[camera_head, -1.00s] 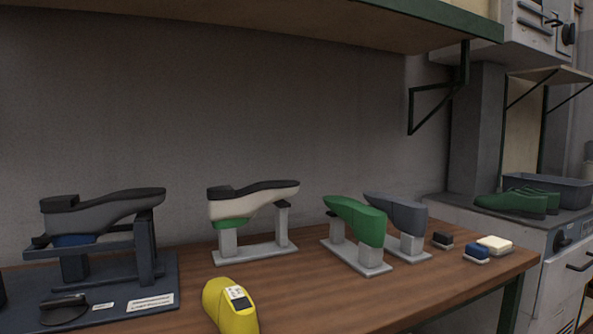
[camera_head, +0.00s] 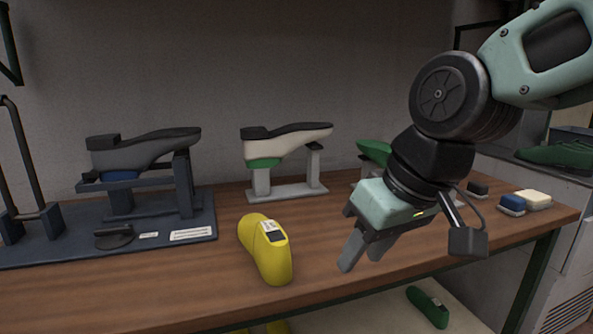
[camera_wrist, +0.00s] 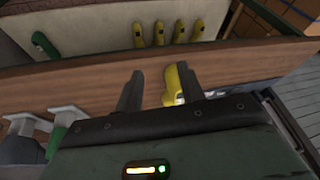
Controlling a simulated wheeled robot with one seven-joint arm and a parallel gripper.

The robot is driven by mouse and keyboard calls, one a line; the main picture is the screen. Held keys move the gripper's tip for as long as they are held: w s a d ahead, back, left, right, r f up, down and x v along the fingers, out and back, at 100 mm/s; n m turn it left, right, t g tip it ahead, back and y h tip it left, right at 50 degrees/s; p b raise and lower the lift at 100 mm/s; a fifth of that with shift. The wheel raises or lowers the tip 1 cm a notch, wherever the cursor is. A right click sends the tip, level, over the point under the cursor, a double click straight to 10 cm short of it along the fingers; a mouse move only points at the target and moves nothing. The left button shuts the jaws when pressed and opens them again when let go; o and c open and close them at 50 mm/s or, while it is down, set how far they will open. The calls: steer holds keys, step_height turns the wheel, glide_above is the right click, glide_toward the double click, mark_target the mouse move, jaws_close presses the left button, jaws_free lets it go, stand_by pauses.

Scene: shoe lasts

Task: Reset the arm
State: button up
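My gripper (camera_head: 363,252) hangs over the front of the wooden workbench, right of the yellow shoe last (camera_head: 266,250), and points down. In the wrist view its two fingers (camera_wrist: 157,84) stand apart with nothing held between them. The yellow last also shows in the wrist view (camera_wrist: 172,88), behind the right finger on the bench. In the head view it lies apart from my gripper, with a label on top. My arm enters from the upper right and partly hides a green last (camera_head: 374,151) on a stand.
The workbench (camera_head: 330,228) holds a dark stand with a grey last (camera_head: 150,153), a white-and-green last (camera_head: 285,150) on a stand, and small blocks (camera_head: 525,201) at right. Several yellow lasts (camera_wrist: 159,33) and a green one (camera_head: 428,306) lie on the shelf below.

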steer(key=s+d+f+n+g+h+p, duration=0.1)
steer(key=s+d+f+g, duration=0.15)
steer(key=s+f, duration=0.35)
steer(key=s+d+f+n+g+h, duration=0.1)
steer(key=s+d+f+h, duration=0.15)
steer(key=s+f, duration=0.4)
step_height(320, 180, up, 15)
steer(key=p, duration=1.3)
steer(key=shift+s+d+r+m+y, duration=0.2)
steer(key=shift+s+m+y, duration=0.1)
steer(key=shift+s+y, duration=0.1)
steer(key=shift+t, duration=0.25)
